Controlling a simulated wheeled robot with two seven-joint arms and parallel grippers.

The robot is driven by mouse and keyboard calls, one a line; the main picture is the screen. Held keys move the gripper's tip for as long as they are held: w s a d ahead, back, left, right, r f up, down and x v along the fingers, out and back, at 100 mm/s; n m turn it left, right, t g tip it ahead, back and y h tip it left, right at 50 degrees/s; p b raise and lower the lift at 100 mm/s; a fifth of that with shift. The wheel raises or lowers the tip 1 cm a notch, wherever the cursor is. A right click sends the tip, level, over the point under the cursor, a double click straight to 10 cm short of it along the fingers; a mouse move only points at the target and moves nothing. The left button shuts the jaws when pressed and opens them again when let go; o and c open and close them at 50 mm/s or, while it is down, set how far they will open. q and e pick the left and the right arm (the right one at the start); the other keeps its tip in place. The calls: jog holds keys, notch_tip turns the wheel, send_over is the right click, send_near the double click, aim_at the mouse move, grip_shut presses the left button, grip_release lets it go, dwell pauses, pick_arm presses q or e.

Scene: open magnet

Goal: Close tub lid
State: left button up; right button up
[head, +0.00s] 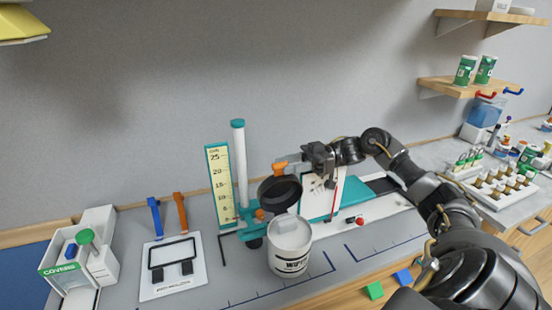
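A white tub (290,252) with dark lettering stands upright on the grey counter in the middle of the head view. An orange tab (281,167) shows at the lid's upper edge. My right gripper (304,163) comes in from the right, close beside the orange tab and above the tub. Its fingers are small and dark, and I cannot tell whether they touch or hold the tab. My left gripper is not in view.
A measuring stand with a yellow scale (219,186) and a white column (241,170) rises just left of the lid. A white-and-teal board (324,198) stands behind the tub. A covers bin (78,262) is at left, bottles on a tray (500,187) at right. Counter in front is mostly clear.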

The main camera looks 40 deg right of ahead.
aim_at(277, 168)
jog(key=shift+w+a+r+p, duration=0.15)
jog(key=shift+a+p, duration=0.1)
jog(key=shift+a, duration=0.35)
jog(key=shift+w+a+r+p, duration=0.1)
jog(key=shift+a+r+p, duration=0.1)
jog(key=shift+a, duration=0.4)
jog(key=shift+w+a+f, duration=0.3)
jog(key=shift+a, duration=0.25)
grip_shut()
